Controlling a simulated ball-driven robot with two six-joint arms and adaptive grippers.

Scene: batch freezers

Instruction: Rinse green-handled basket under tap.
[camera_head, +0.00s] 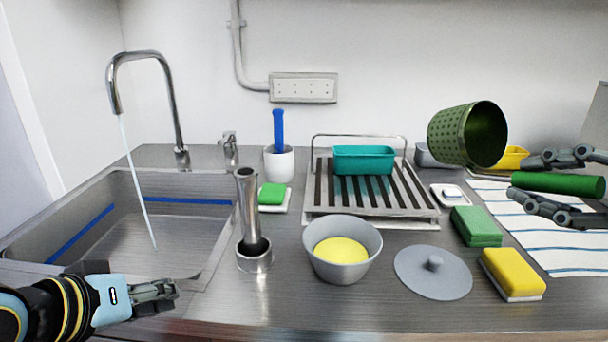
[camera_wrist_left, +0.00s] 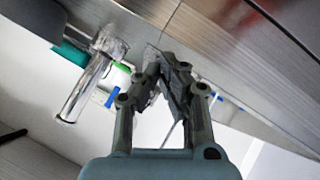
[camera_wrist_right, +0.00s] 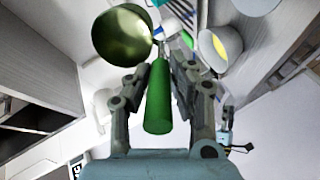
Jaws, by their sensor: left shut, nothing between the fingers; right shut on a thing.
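The green perforated basket (camera_head: 452,136) hangs tilted in the air at the right, its opening facing right. Its green handle (camera_head: 560,184) is between the fingers of my right gripper (camera_head: 540,182), which is shut on it. In the right wrist view the handle (camera_wrist_right: 158,98) runs between the fingers and the basket (camera_wrist_right: 122,36) is beyond. My left gripper (camera_head: 176,290) is shut and empty at the sink's front edge; its closed fingers also show in the left wrist view (camera_wrist_left: 168,72). The tap (camera_head: 148,85) at the left runs a thin stream of water (camera_head: 138,190) into the sink (camera_head: 190,222).
A grey bowl (camera_head: 343,268) with a yellow thing, a lid (camera_head: 433,272), green sponges (camera_head: 476,226), a yellow sponge (camera_head: 513,272) and a rack (camera_head: 420,206) with a teal tray (camera_head: 363,158) occupy the counter. A striped towel (camera_head: 545,240) lies right.

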